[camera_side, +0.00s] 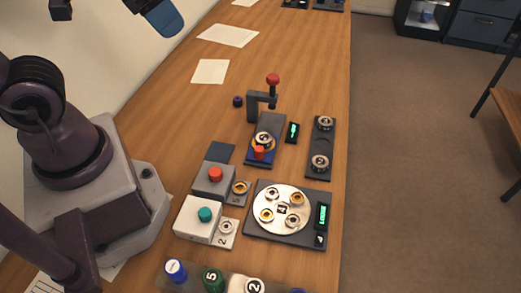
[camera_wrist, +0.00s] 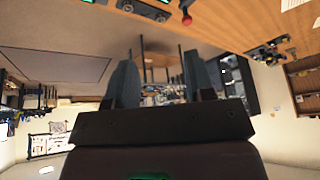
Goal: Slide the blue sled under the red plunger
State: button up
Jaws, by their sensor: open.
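The blue sled (camera_side: 262,160) sits at the near end of a dark press base in the side view. It has a red-orange knob (camera_side: 258,152) and carries a gold-and-white ring part (camera_side: 264,139). The red plunger (camera_side: 273,79) stands on a dark bracket (camera_side: 252,107) at the far end of that base, so the sled is on the near side of it. A red knob (camera_wrist: 187,18), seemingly the plunger's, shows at the top of the wrist view. My gripper (camera_wrist: 160,60) is open, with nothing between its fingers, and away from the sled.
A dark turntable fixture with a white disc (camera_side: 283,209) stands nearer. Left of it are a red-button box (camera_side: 214,180) and a white teal-button box (camera_side: 198,219). A dark strip with two rings (camera_side: 320,147) lies right of the press. The table's far part holds papers (camera_side: 229,35).

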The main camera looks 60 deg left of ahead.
jog(key=w+f+m, duration=0.1)
jog(key=d+f+m+g+y, duration=0.1)
jog(key=w+f+m+g, duration=0.1)
jog(key=shift+w+d+f+m, duration=0.15)
jog(key=shift+w+d+m, duration=0.15)
jog(key=shift+d+m, duration=0.1)
grip_shut()
jog(key=w+d+f+m+y, duration=0.1)
jog(key=d+f+m+y, duration=0.2)
jog(key=d+f+m, duration=0.4)
jog(key=w+d+f+m+t+y, duration=0.1)
jog(key=d+f+m+y, duration=0.3)
jog(key=d+f+m, duration=0.4)
notch_tip(320, 180, down, 6)
jog(key=w+m, duration=0.1)
jog(key=m, duration=0.3)
jog(key=shift+w+f+m+t, duration=0.15)
jog(key=shift+m+t, duration=0.15)
